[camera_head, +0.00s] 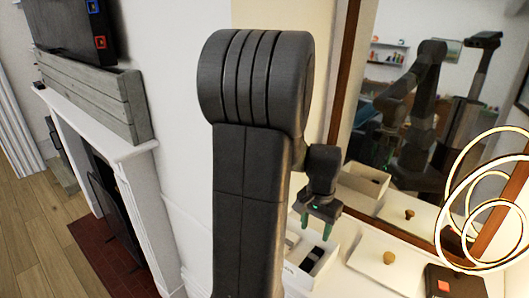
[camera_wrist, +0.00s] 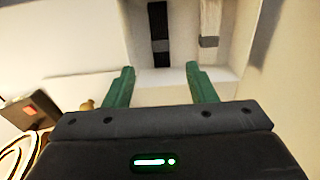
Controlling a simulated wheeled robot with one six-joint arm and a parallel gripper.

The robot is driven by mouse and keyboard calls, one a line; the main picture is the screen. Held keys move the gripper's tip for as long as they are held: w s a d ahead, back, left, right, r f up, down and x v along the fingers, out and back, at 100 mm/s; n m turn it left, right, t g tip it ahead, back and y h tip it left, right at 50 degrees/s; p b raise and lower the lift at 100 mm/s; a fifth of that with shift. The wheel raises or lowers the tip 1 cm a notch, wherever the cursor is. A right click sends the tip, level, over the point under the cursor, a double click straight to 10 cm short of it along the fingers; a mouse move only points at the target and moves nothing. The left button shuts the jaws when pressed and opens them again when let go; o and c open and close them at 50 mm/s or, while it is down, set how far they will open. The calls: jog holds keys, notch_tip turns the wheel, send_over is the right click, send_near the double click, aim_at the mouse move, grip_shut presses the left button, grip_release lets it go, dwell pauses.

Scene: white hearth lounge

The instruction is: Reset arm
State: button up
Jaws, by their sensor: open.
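My gripper (camera_head: 315,222) is in the middle right of the head view, pointing down over a white open box (camera_head: 297,262). Its two green fingers are apart and nothing is between them. In the wrist view my gripper (camera_wrist: 160,85) is open in front of the same white box (camera_wrist: 160,88). Inside the box lie a dark strip-like item (camera_wrist: 158,30) and a lighter strip-like item (camera_wrist: 210,25) with a grey part. My dark arm hides much of the middle of the head view, including part of the box.
A white surface holds a pale board with a round wooden knob (camera_head: 389,257), a dark box (camera_head: 455,281) and a glowing ring lamp (camera_head: 484,200). A wood-framed mirror (camera_head: 400,75) stands behind it. A white fireplace (camera_head: 110,150) is at left, with wooden floor (camera_head: 40,240) beside it.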

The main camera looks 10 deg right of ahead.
aim_at(310, 259)
notch_tip(310, 259, down, 13)
jog(key=shift+b, duration=0.3)
jog(key=shift+r+p, duration=0.5)
jog(key=shift+r, duration=0.05)
jog(key=shift+f, duration=0.1)
